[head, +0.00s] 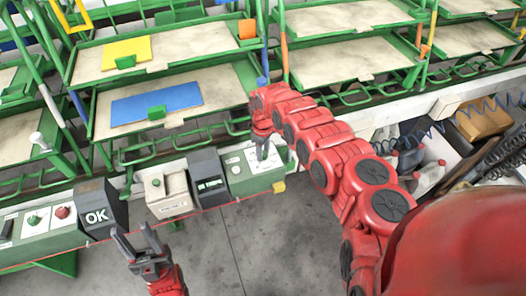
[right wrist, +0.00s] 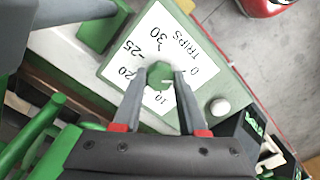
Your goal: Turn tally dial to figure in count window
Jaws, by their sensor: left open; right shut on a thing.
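The tally dial's green knob (right wrist: 159,73) sits in the middle of a white plate (right wrist: 117,67). The plate is marked 0, 10, 20, 25, 30 and TRIPS; the lower part of the scale is partly hidden by the fingers. My right gripper (right wrist: 161,80) is shut on the knob, one finger on each side. In the head view it (head: 262,150) reaches down onto the plate. The count window (head: 209,184) is a dark box left of the dial with small light-green text, too small to read surely. My left gripper (head: 138,243) is open and empty, in front of the bench.
A dark OK display (head: 96,214), a box with green and red buttons (head: 48,218) and a pale box (head: 170,196) stand along the bench left of the window. Green shelves (head: 160,60) with coloured cards rise behind. The grey floor (head: 225,250) in front is clear.

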